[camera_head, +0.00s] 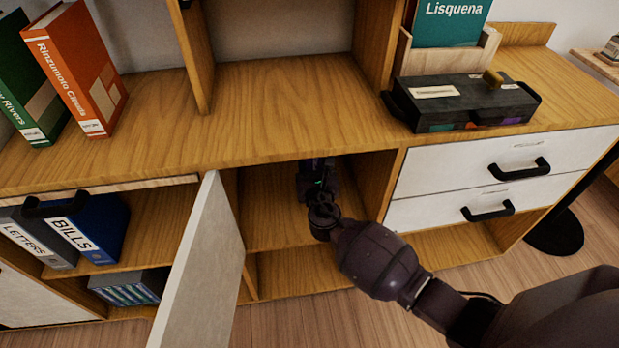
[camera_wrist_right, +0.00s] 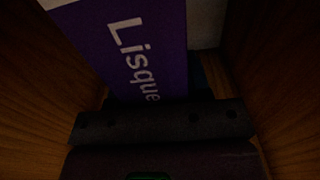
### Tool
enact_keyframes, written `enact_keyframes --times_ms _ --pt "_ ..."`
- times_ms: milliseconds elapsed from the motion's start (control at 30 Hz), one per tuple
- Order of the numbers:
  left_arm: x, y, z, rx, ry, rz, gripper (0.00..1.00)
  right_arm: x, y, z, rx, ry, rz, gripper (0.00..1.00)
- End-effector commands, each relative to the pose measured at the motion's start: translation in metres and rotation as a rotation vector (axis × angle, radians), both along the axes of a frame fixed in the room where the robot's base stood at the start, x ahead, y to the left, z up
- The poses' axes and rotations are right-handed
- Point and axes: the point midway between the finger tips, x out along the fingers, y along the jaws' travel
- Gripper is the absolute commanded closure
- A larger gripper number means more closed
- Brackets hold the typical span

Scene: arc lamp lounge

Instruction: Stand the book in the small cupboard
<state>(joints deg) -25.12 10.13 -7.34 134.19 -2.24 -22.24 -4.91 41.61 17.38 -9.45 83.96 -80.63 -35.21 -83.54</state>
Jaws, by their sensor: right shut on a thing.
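A purple book with pale "Lisque" lettering (camera_wrist_right: 135,45) shows in the right wrist view, between the wooden side walls of the small cupboard. My right gripper (camera_head: 318,172) reaches through the front of the small cupboard (camera_head: 268,215) and is shut on the book. In the head view the gripper is partly under the top board, and the book is hidden there. The cupboard's pale door (camera_head: 205,270) stands open at the left of the opening. The book's lower end is hidden behind the gripper, so I cannot tell whether it touches the floor. My left gripper is not in view.
Drawers with black handles (camera_head: 515,168) are right of the opening. Left are shelved binders, one marked BILLS (camera_head: 95,232). Orange (camera_head: 75,65) and green books, a black case (camera_head: 465,103) and a teal book (camera_head: 450,22) in a wooden holder stand on top. An empty shelf lies below the cupboard.

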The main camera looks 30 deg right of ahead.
Motion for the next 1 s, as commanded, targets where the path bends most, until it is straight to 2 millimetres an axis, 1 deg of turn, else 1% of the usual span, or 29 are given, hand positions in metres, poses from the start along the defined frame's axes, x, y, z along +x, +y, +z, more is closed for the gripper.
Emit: enact_keyframes --times_ms 33,100,233,300,400,533,767,967,1000 --pt "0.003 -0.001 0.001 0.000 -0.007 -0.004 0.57 0.002 0.000 0.002 -0.001 -0.007 0.000 1.00" --pt "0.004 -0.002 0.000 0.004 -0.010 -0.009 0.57 0.001 0.000 -0.004 -0.001 -0.006 0.000 1.00" --pt "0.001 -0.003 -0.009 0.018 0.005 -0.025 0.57 0.000 0.000 -0.027 -0.002 0.002 0.000 1.00" --pt "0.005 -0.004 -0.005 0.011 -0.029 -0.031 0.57 -0.001 0.000 -0.038 0.000 0.002 0.000 1.00" --pt "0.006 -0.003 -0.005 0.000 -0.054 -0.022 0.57 0.000 0.000 -0.048 -0.001 -0.001 -0.001 1.00" --pt "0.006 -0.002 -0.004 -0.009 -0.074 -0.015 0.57 0.005 -0.001 -0.047 -0.001 -0.008 0.000 1.00" --pt "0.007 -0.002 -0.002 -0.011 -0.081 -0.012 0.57 0.006 -0.001 -0.043 0.000 -0.012 0.000 1.00" --pt "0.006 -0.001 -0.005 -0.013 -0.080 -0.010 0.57 0.006 -0.001 -0.048 -0.001 -0.010 0.000 1.00" --pt "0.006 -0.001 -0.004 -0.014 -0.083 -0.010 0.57 0.005 -0.001 -0.049 0.000 -0.007 0.000 0.52"
